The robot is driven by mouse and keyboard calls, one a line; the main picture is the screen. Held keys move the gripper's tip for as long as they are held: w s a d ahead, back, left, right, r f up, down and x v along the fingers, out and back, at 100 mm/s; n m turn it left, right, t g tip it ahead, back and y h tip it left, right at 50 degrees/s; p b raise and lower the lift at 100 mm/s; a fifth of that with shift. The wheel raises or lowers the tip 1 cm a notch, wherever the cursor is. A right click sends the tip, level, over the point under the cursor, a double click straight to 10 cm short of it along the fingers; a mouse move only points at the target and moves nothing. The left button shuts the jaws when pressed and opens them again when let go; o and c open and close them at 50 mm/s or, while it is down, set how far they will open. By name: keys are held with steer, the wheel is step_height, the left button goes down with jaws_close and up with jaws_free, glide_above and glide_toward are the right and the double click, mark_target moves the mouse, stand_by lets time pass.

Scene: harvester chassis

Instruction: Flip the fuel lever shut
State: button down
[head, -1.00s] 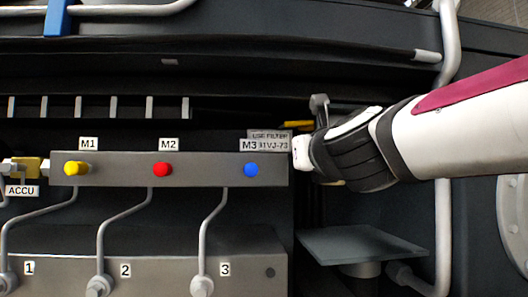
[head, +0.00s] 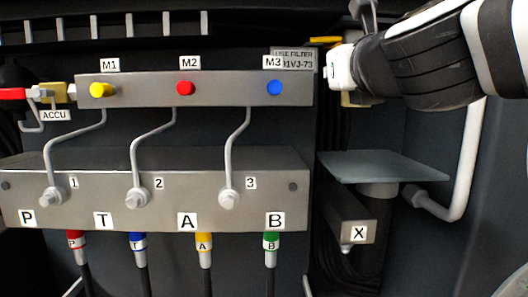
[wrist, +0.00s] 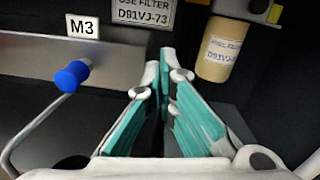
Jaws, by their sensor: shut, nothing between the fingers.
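A thin yellow bar (head: 325,40), which looks like the fuel lever's handle, sticks out level to the left just above my gripper in the head view. The rest of it is hidden behind my gripper. My gripper (head: 338,67) is shut and empty, pointing left, a little below the bar. I cannot tell whether they touch. In the wrist view my closed fingers (wrist: 166,62) point at the dark panel, between the M3 knob and a tan fuel filter canister (wrist: 218,50). A small yellow piece (wrist: 275,12) shows at the top right there; I cannot tell if it is the lever.
A grey block with yellow, red and blue knobs (head: 275,88) is left of my gripper. A red handle (head: 12,94) is at the far left by the ACCU label. A flat grey plate (head: 385,166) juts out below my gripper. A pale pipe (head: 465,160) rises at the right.

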steer(key=s+a+f+n+g+y, duration=0.2)
steer(key=s+f+n+g, duration=0.3)
steer(key=f+n, duration=0.55)
steer(key=s+a+f+n+g+y, duration=0.2)
steer(key=s+f+n+g, duration=0.2)
steer(key=s+f+n, duration=0.5)
steer(key=s+d+f+n+g+h, duration=0.2)
steer(key=s+d+f+n+g, duration=0.25)
steer(key=s+f+n, duration=0.3)
steer(key=s+d+f+n+g+h, duration=0.2)
steer(key=s+d+f+n+g, duration=0.3)
steer(key=s+f, duration=0.35)
step_height(320, 180, up, 22)
steer(key=s+n+t+p, duration=0.2)
steer(key=t+p, duration=0.2)
steer(key=p, duration=1.5)
steer(key=shift+h+p, duration=0.3)
